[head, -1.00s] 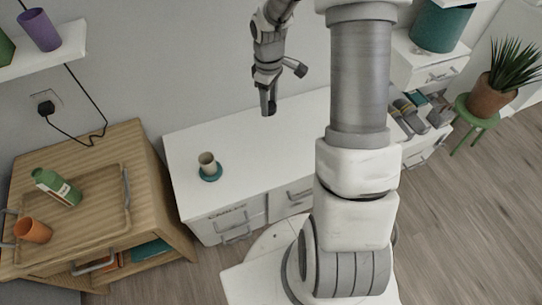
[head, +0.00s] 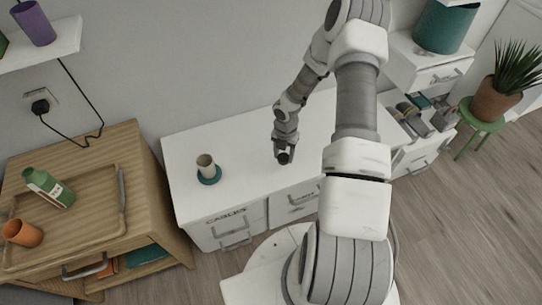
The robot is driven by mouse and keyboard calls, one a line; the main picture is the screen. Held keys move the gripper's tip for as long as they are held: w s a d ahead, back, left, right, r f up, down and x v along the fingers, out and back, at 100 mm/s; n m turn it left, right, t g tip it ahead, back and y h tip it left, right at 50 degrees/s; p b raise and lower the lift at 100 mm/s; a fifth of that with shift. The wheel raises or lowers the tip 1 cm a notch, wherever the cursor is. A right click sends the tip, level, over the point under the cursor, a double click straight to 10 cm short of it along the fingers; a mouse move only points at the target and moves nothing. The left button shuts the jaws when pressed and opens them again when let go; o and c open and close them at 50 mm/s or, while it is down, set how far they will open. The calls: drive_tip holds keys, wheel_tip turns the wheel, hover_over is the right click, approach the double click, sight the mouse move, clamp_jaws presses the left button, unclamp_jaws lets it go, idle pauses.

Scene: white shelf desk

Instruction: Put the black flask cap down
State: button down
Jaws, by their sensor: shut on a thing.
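My gripper (head: 283,150) is over the white desk top (head: 245,150), right of the beige cup. It is shut on the black flask cap (head: 285,158), a small dark round shape at the fingertips. The fingers and the cap are small here, and part of the cap may be hidden. I cannot tell whether the cap touches the desk top or hangs just above it.
A beige cup (head: 205,164) stands on a teal coaster (head: 209,179) at the desk's left. The desk between cup and gripper is clear.

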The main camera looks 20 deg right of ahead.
drive_tip(key=b, duration=0.2)
hover_over(271, 159)
wheel_tip(271, 159, down, 5)
drive_tip(key=shift+w+f, duration=0.1)
drive_tip(key=shift+f+b, duration=0.5)
drive_tip(key=shift+f, duration=1.35)
drive_tip(key=shift+f, duration=0.2)
drive_tip(key=shift+c, duration=1.5)
unclamp_jaws()
drive_tip(key=shift+r, duration=0.1)
